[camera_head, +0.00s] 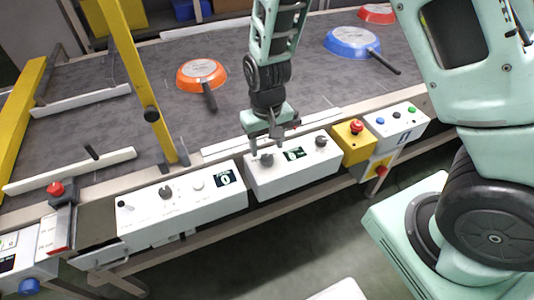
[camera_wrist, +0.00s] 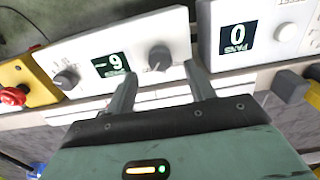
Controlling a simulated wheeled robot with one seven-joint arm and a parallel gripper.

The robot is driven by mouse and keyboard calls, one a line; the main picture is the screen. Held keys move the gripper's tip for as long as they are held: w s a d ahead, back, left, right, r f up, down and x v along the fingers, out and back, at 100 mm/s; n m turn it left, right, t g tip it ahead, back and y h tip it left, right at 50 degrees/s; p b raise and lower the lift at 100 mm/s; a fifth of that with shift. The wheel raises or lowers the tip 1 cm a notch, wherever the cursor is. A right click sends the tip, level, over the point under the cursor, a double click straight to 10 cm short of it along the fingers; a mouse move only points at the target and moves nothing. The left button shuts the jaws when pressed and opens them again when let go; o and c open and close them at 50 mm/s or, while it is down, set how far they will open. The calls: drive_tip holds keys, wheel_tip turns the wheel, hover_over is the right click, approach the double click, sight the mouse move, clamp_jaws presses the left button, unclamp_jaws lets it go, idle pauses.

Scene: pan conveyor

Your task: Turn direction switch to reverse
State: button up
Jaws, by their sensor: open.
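A white control box (camera_head: 252,188) on the conveyor's front side carries a dark display (camera_head: 293,154) between two dark knobs. The left knob (camera_head: 266,159) is directly under my gripper (camera_head: 266,149). The right knob (camera_head: 321,141) is clear. In the wrist view the nearer knob (camera_wrist: 159,58) is between and just beyond the tips of my open gripper (camera_wrist: 160,70). I cannot tell whether the fingers touch it. The other knob (camera_wrist: 66,79) is at the left past the display (camera_wrist: 110,62). Labels are too small to read, so I cannot tell which knob is the direction switch.
A second white box (camera_head: 185,212) with a knob and a pan counter stands to the left. A yellow box with a red button (camera_head: 356,126) is close on the right. Orange (camera_head: 201,72) and blue (camera_head: 352,41) pans lie on the belt. A yellow post (camera_head: 135,70) rises at the left.

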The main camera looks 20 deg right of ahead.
sight(267, 158)
drive_tip(key=shift+f, duration=2.1)
drive_tip(key=shift+c, duration=0.3)
drive_tip(key=c, duration=0.9)
